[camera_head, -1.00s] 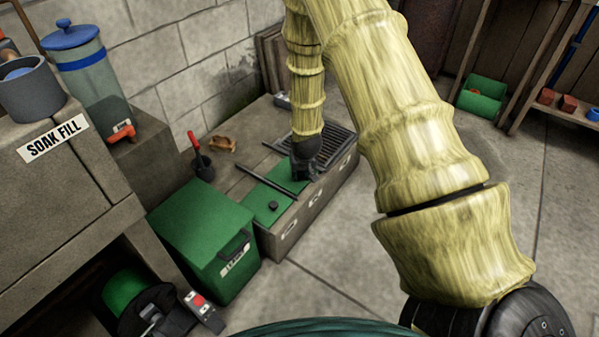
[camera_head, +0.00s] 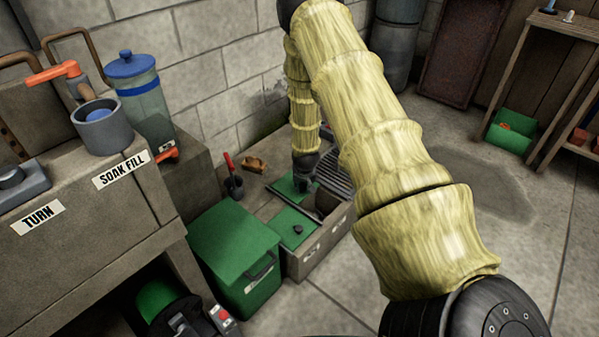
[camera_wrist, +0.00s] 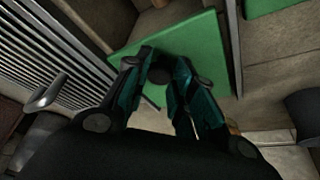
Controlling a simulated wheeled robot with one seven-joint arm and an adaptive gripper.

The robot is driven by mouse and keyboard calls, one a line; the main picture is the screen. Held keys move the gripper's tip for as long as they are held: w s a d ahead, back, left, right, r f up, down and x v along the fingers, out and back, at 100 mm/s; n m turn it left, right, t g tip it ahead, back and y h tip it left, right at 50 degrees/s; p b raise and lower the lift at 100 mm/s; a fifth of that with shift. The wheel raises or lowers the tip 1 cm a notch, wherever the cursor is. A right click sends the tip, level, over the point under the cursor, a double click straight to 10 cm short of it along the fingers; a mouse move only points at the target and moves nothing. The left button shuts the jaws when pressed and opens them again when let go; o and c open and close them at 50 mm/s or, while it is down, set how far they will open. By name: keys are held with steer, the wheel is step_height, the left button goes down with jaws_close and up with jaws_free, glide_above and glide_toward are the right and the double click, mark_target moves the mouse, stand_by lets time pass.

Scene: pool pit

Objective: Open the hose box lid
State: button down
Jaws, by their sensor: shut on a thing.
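A low grey box unit (camera_head: 318,245) stands by the wall, with small labels on its front that I cannot read. My gripper (camera_head: 301,185) is at its back part, shut on the dark round knob of a green lid panel (camera_head: 284,187). In the wrist view the jaws (camera_wrist: 160,75) close around that knob (camera_wrist: 160,73), and the flat green lid (camera_wrist: 205,38) extends beyond them. A second green lid (camera_head: 285,222) with a dark knob (camera_head: 299,230) lies on the nearer part. A dark gap (camera_head: 326,203) shows between the panels. The arm hides part of the unit.
A green lidded box (camera_head: 225,255) with a handle stands in front left of the unit. A slatted grate (camera_head: 336,175) is at its far right. A red-handled scoop (camera_head: 233,180) stands behind. The floor to the right is clear.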

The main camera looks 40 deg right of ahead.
steer(key=c, duration=1.2)
jaws_free()
steer(key=shift+o, duration=0.2)
steer(key=shift+r, duration=0.1)
steer(key=v, duration=1.1)
steer(key=shift+r, duration=0.35)
steer(key=shift+s+a+f, duration=0.1)
steer(key=shift+s+a, duration=0.05)
steer(key=shift+a, duration=0.05)
